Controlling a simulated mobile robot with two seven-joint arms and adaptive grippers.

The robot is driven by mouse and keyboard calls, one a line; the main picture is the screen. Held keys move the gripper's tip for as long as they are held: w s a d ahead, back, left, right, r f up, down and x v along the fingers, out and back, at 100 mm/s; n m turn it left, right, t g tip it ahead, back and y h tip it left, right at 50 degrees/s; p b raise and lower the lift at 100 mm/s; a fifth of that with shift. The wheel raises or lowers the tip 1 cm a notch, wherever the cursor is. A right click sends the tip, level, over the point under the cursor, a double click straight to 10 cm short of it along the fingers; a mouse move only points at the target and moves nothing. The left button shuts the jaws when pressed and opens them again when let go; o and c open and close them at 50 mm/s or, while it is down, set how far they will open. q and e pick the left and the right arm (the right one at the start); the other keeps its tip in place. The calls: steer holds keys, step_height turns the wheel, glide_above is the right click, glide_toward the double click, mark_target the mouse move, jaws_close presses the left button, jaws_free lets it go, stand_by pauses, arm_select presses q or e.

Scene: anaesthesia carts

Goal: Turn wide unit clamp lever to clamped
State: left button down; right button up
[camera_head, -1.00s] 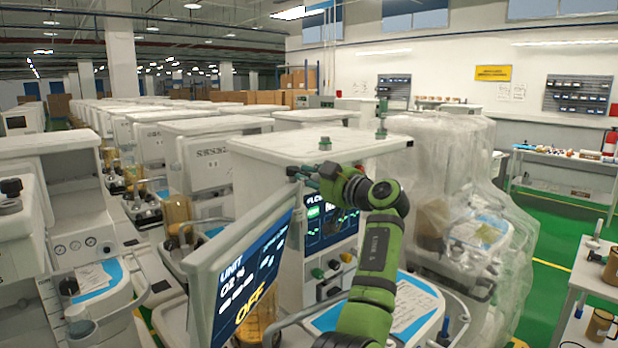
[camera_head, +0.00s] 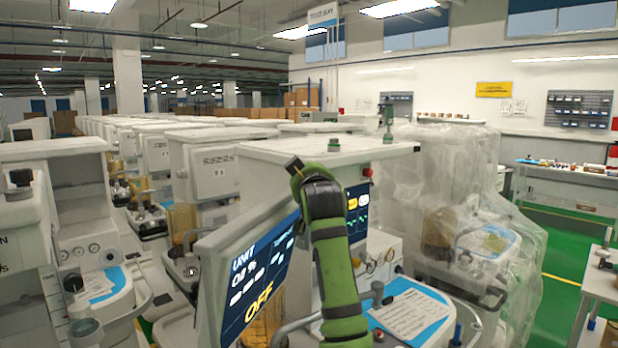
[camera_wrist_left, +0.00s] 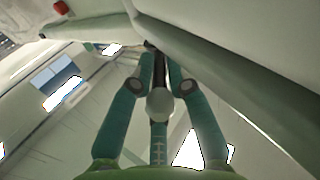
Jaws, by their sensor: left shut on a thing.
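The wide unit (camera_head: 265,152) is a white cart with a broad flat top, in the middle of the head view. My left gripper (camera_head: 294,166) is at the front edge of that top, mostly hidden behind my green wrist. In the left wrist view my left gripper (camera_wrist_left: 152,52) has its teal fingers closed together at the tips on a thin dark piece (camera_wrist_left: 149,46), probably the clamp lever, close against a pale surface. Most of the piece is hidden, and I cannot tell the lever's angle. My right gripper is in neither view.
A tilted screen (camera_head: 262,272) reading "OFF" stands left of my forearm. A plastic-wrapped cart (camera_head: 455,190) is close on the right, and more carts line the left. Green floor (camera_head: 560,262) is open at the right.

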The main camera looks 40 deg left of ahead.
arm_select(q)
steer(key=shift+s+a+r+t+h, duration=0.1)
steer(key=shift+t+h, duration=0.2)
steer(key=c, duration=1.3)
jaws_free()
steer(key=v, duration=1.2)
